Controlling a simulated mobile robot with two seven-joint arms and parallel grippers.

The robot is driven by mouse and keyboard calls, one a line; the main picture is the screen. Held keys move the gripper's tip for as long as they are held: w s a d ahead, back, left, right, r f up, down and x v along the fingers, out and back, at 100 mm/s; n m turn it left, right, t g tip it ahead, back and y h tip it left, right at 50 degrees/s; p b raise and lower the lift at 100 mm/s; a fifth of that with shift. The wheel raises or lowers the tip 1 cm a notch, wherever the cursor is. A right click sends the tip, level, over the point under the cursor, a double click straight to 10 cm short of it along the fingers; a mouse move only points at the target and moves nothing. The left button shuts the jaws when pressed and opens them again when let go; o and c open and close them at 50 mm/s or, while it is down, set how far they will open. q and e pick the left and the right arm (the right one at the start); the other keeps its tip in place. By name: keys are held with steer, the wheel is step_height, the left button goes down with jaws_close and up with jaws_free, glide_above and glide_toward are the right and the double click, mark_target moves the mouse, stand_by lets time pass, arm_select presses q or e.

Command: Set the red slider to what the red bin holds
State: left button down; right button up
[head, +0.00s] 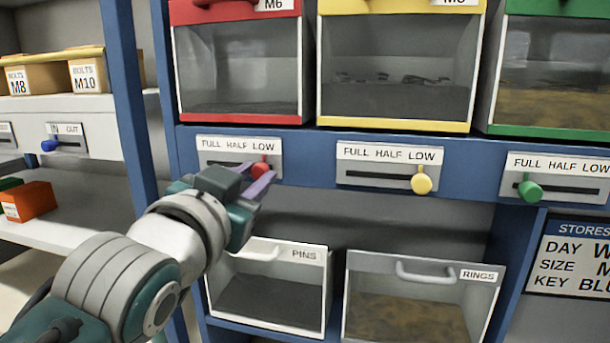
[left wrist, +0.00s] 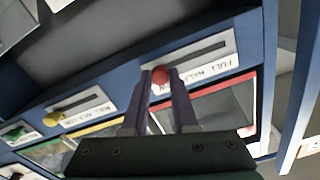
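The red slider knob (head: 261,168) sits in the slot of the left plate, under the word LOW at the slot's right end. It also shows in the left wrist view (left wrist: 160,75). My left gripper (head: 258,172) has its two purple fingers on either side of the knob. In the left wrist view the knob fills the narrow gap between the fingertips (left wrist: 160,80), so the gripper looks shut on it. The red bin (head: 240,114) stands straight above, labelled M6. Its clear front shows grey walls and at most a thin layer at the bottom. My right gripper is not in view.
The yellow slider (head: 421,183) is under LOW; the green slider (head: 530,191) is toward FULL. The yellow bin (head: 394,125) holds some dark contents. Below are the PINS bin (head: 305,256) and RINGS bin (head: 478,275). A blue post (head: 128,90) stands left of the arm.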

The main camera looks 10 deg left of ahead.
arm_select(q)
steer(key=c, duration=0.7)
jaws_free()
steer(key=shift+d, duration=0.2)
steer(key=shift+s, duration=0.1)
steer(key=s+b, duration=0.1)
steer(key=s, duration=0.4)
steer(key=s+b, duration=0.2)
steer(key=s, duration=0.2)
steer(key=shift+s+a+b, duration=0.2)
steer(key=shift+s+b, duration=0.1)
steer(key=shift+s, duration=0.1)
